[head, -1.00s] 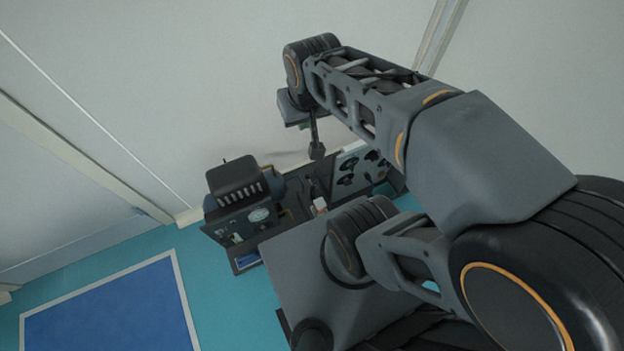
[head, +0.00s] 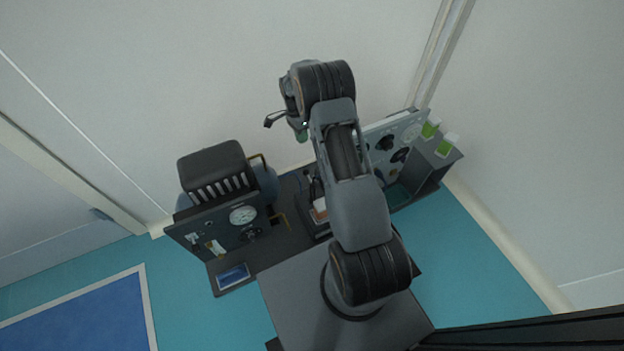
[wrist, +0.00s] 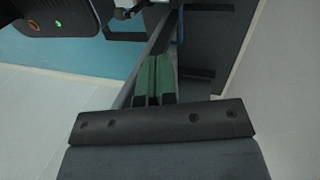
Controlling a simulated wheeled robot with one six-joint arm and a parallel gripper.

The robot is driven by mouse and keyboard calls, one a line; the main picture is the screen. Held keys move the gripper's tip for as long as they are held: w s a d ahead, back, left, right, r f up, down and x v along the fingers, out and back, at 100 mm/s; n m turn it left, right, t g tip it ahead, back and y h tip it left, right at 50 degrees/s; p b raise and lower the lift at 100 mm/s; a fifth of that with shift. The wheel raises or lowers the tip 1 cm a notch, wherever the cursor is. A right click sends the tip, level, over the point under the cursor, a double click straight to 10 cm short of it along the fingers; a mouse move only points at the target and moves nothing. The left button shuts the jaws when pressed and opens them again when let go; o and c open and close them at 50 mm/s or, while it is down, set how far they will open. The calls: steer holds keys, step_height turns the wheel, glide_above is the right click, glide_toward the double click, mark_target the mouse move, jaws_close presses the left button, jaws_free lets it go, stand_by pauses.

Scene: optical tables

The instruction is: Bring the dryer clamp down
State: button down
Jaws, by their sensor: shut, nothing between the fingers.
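My gripper (wrist: 158,82) shows in the wrist view as two green fingers side by side, pressed together and empty. In the head view a bit of my gripper (head: 301,134) shows under the wrist, above the bench between the left and right equipment. I cannot pick out the dryer clamp for certain. A small dark fixture with a pale and orange part (head: 319,209) stands mid-bench, partly hidden by my arm. My gripper appears apart from it.
A black-topped machine (head: 212,165) with a gauge panel (head: 218,228) stands at the left. A panel with black knobs (head: 398,140) and green-topped items (head: 447,146) stands at the right. Pale walls close in behind; teal floor (head: 485,250) lies open at the right.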

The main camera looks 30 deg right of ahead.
steer(key=shift+d+f+m, duration=0.2)
steer(key=shift+f+m, duration=0.1)
steer(key=shift+f, duration=0.9)
steer(key=b, duration=0.4)
glide_above(307, 171)
step_height(307, 171, down, 10)
steer(key=shift+r, duration=0.2)
steer(key=shift+s+f, duration=0.15)
steer(key=shift+s, duration=0.8)
steer(key=shift+s+f, duration=0.15)
steer(key=shift+s, duration=0.95)
